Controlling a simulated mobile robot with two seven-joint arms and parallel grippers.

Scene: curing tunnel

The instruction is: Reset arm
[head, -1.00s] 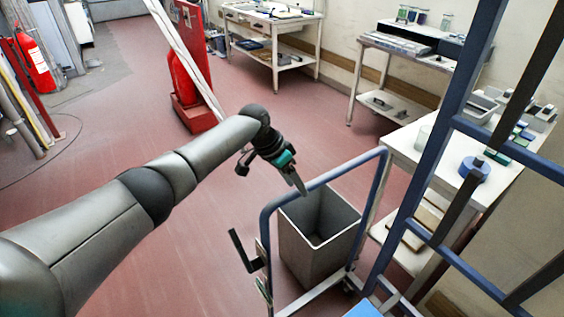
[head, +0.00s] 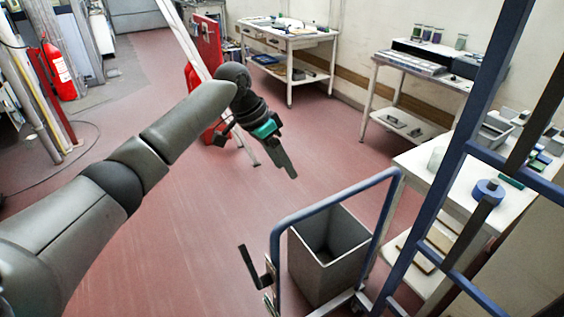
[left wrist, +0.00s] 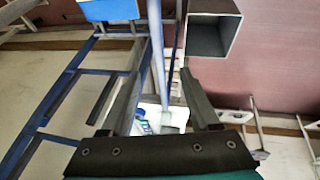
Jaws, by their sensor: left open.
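My left arm comes in from the left in the head view, and its gripper (head: 289,165) hangs over the open red floor, left of and above the blue-framed cart. In the left wrist view the two fingers of my left gripper (left wrist: 158,98) stand wide apart with nothing held between them. The gripper is empty and clear of the cart rail (head: 335,199). My right gripper does not show in either view.
A grey bin (head: 335,270) stands by the cart, also seen in the left wrist view (left wrist: 212,50). A blue rack frame (head: 450,150) rises at right before a white table (head: 425,160). A red fire extinguisher (head: 60,72) is far left. The middle floor is clear.

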